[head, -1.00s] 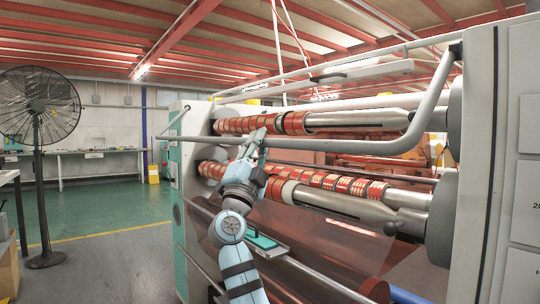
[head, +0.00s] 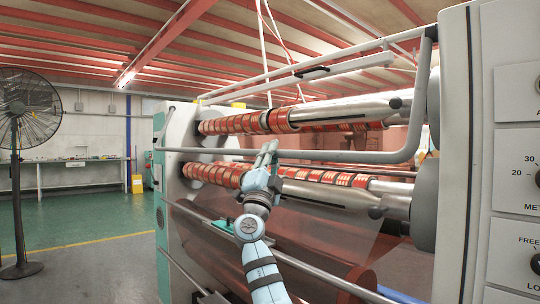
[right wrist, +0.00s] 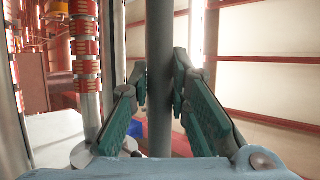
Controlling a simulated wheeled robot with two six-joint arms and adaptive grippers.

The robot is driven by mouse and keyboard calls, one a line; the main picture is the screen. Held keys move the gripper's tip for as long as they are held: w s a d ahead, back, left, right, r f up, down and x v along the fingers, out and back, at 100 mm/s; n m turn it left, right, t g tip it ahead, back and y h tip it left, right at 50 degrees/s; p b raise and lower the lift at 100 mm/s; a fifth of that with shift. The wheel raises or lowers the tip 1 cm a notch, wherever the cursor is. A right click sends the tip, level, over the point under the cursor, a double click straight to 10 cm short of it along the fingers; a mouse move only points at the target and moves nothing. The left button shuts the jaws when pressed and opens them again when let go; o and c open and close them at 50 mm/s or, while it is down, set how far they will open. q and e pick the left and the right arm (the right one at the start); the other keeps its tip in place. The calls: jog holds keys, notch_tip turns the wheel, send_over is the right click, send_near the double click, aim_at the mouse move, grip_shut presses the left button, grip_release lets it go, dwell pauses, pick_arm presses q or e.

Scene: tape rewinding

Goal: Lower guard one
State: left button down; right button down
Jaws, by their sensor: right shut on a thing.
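Guard one looks to be the long grey bar (head: 340,156) that crosses the front of the machine in the head view. It bends upward at its right end into a thick arm (head: 423,95). The bar hangs between the upper and lower rollers. My right gripper (head: 268,150) is shut on the bar near its middle, reaching up from below. In the right wrist view the bar (right wrist: 159,40) runs upright between the green-padded fingers of the gripper (right wrist: 160,85). My left gripper is not in view.
The upper roller (head: 350,109) and lower roller (head: 330,193) carry several red tape rolls behind the bar. A dark red film (head: 320,232) slopes below. A control panel (head: 515,180) stands at right. A black fan (head: 20,110) and open green floor lie at left.

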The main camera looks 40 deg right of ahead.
jog(key=shift+d, duration=0.1)
jog(key=c, duration=1.7)
grip_release()
jog(key=shift+o, duration=1.1)
jog(key=shift+d+f, duration=0.2)
jog(key=shift+d, duration=0.1)
jog(key=shift+a, duration=0.1)
jog(key=shift+a, duration=0.1)
jog(key=shift+a, duration=0.15)
jog(key=v, duration=1.1)
jog(key=shift+f, duration=0.3)
jog(key=shift+s, duration=0.15)
